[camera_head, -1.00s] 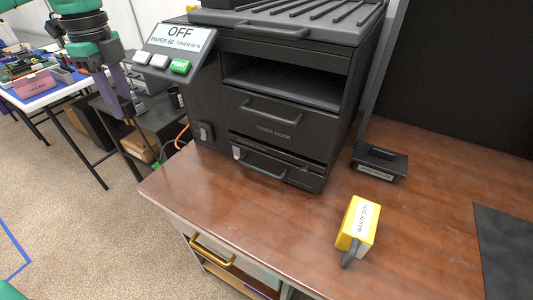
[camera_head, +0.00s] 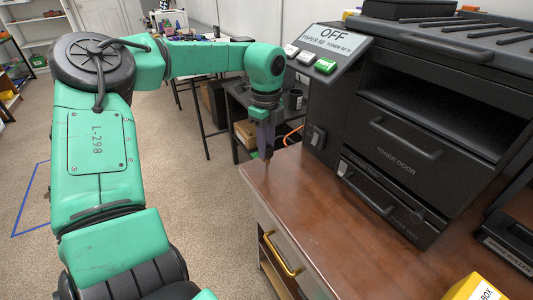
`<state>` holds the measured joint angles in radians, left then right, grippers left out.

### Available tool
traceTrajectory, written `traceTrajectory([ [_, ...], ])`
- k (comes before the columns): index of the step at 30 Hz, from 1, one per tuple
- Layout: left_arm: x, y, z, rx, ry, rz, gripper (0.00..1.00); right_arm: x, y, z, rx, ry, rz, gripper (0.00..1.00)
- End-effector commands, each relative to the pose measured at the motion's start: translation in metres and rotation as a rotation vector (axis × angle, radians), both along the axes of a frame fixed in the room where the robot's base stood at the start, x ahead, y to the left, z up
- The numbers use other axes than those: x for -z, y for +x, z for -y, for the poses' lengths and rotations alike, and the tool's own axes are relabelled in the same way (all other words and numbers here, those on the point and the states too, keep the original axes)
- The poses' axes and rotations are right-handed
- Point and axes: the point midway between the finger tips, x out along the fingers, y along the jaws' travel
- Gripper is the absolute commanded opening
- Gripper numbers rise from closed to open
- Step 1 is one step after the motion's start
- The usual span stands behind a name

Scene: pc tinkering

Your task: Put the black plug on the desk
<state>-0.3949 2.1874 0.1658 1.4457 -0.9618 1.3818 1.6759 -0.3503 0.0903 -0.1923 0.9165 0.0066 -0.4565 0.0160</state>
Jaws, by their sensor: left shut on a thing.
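The desk (camera_head: 345,232) has a brown wooden top and carries the black printer. My left gripper (camera_head: 267,154) points down at the desk's far left corner, just left of the printer. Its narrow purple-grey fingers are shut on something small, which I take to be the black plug. The plug itself is hidden or too small to make out between the fingertips. I cannot tell whether the fingertips touch the desk top or hang just above it. My right gripper is not in view.
The printer (camera_head: 400,150) stands close to the right of the left gripper. An orange cable (camera_head: 294,132) runs behind the desk corner. The desk's front left is clear.

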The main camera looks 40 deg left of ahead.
Motion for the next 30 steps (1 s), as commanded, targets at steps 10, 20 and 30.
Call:
traceTrajectory([
  [10, 0.034, 0.0, 0.0, 0.001, 0.0, 0.0, 0.0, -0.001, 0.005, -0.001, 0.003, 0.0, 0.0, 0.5],
  [20, 0.036, 0.0, 0.0, 0.001, 0.001, -0.001, 0.61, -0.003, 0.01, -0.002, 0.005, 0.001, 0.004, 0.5],
  [30, 0.032, 0.0, 0.0, 0.0, 0.0, 0.0, 0.61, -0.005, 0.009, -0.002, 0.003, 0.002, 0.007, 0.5],
])
